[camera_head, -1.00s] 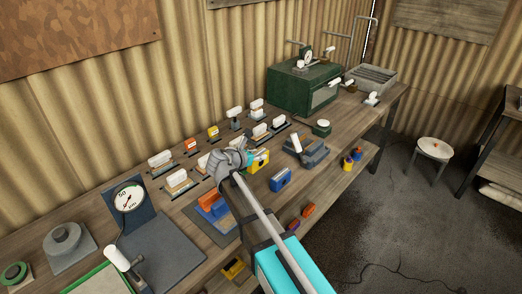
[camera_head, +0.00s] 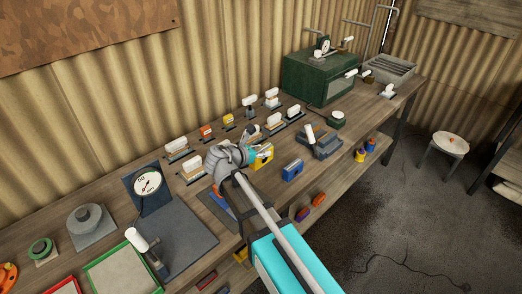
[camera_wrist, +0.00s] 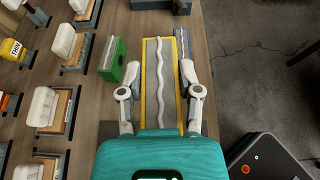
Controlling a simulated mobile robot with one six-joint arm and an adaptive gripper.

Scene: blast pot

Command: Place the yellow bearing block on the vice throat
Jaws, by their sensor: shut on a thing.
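The yellow bearing block (camera_head: 264,162) is at my gripper (camera_head: 256,152) over the middle of the bench. In the wrist view the block (camera_wrist: 145,95) has a yellow rim and a grey top with a wavy groove. My gripper (camera_wrist: 160,85) is shut on it, one finger along each long side. I cannot tell whether the block touches the bench. The grey vice (camera_head: 324,146), with a white handle, stands farther along the bench, right of the block and apart from it. My gripper and arm hide part of the block in the head view.
A blue block (camera_head: 293,170) stands close to the right of the yellow one. A green block (camera_wrist: 112,58) is close on its left in the wrist view. White-topped pieces (camera_head: 272,120) line the bench's wall side. A green cabinet (camera_head: 318,80) stands beyond the vice.

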